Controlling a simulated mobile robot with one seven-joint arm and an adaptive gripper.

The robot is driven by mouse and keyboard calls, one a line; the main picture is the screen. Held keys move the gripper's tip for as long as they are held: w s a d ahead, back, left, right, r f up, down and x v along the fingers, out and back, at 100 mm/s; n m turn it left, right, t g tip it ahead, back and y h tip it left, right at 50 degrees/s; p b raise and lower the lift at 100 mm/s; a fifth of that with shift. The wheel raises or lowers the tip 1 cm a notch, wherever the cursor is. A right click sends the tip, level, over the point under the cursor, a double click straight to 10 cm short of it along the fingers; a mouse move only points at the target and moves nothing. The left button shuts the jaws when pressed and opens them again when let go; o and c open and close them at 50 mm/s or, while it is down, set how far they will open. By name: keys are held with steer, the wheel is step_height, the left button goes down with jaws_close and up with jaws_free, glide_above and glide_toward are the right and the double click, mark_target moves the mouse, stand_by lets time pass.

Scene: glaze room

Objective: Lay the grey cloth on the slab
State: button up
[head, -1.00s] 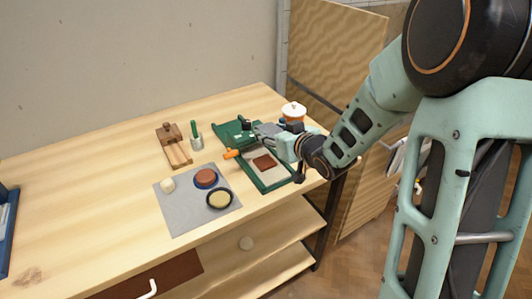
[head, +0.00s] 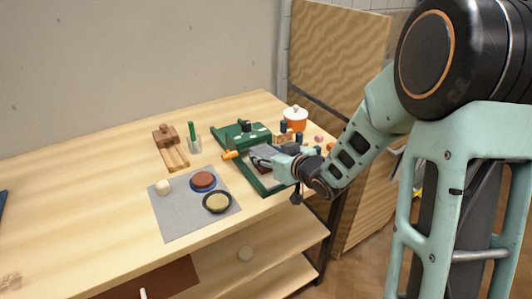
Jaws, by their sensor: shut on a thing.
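My gripper (head: 276,161) is over the right part of the green tray. It is shut on a small flat grey piece that looks like the grey cloth (head: 262,151). The dark reddish-brown slab (head: 262,168) lies in the tray and shows just below the cloth, partly covered by the cloth and gripper. I cannot tell whether the cloth touches the slab. My fingertips are too small to see clearly.
The green tray (head: 254,183) has an orange-handled tool (head: 230,155) at its left. A grey mat (head: 181,217) bears two round dishes and a pale lump. An orange pot (head: 295,122) and small blocks stand behind my gripper.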

steer(key=shift+f, duration=0.5)
steer(key=o, duration=1.2)
